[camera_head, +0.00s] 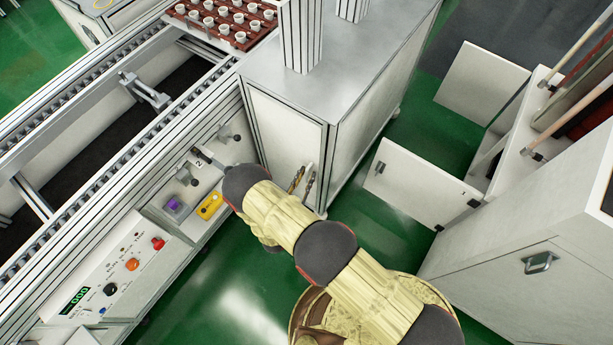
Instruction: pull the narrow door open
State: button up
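A pale panel that looks like a closed door (286,124) is on the near face of the grey metal cabinet (345,70), beside the conveyor. Upright bars like handles (309,186) show near its lower right corner, partly behind my arm. On the right, a white cabinet has two white door leaves standing open, an upper one (482,82) and a lower one (415,186). I cannot tell which leaf is the narrow door. My cream and dark grey arm reaches from the bottom right toward the conveyor front. My gripper is hidden behind the arm, and no contact shows.
The roller conveyor (120,125) runs along the left, with a control panel (108,282) on its front. A brown tray (247,45) of white pots stands at its far end. A grey drawer handle (541,263) is at right. Green floor (376,226) is clear between the cabinets.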

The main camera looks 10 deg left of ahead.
jog(key=shift+w, duration=0.3)
jog(key=shift+c, duration=0.6)
grip_shut()
